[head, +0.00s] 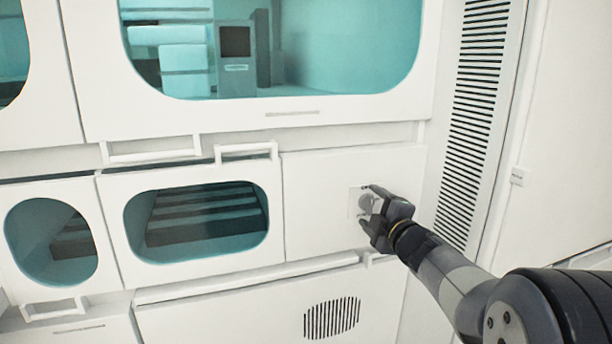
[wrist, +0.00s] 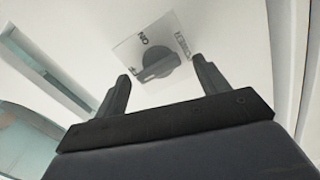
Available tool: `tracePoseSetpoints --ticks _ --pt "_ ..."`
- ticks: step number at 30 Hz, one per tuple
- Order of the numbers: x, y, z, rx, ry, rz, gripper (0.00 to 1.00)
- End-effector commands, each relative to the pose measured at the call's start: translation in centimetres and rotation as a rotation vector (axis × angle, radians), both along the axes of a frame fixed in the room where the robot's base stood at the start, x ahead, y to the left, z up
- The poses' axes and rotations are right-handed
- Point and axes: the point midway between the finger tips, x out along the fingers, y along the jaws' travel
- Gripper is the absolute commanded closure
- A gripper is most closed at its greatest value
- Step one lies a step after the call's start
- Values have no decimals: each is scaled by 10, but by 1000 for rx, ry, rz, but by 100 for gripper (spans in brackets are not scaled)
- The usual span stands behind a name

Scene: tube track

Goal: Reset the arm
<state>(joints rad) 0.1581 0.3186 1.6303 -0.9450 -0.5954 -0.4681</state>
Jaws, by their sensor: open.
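My arm reaches in from the lower right in the head view. My gripper (head: 371,205) is in front of a white panel with a small rotary knob (head: 366,204) on a pale plate, and it partly covers that plate. In the wrist view my gripper (wrist: 164,82) is open, its two dark fingers apart and nothing between them that I can see held. The dark grey round knob (wrist: 158,62) shows beyond the fingertips, with small lettering on the plate (wrist: 135,48) around it. I cannot tell for certain whether the fingers touch the knob.
White cabinet doors with teal windows (head: 195,222) and bar handles (head: 246,151) stand left of my gripper. A large window (head: 320,60) is above. A slatted vent (head: 475,120) runs up the right side. A lower panel has a small grille (head: 331,318).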

Motion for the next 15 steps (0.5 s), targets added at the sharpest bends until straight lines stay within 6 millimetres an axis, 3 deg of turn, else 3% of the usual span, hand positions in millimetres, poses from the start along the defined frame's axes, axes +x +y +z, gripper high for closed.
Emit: tracePoseSetpoints --ticks 15 --pt "0 -1 7 487 159 -1 30"
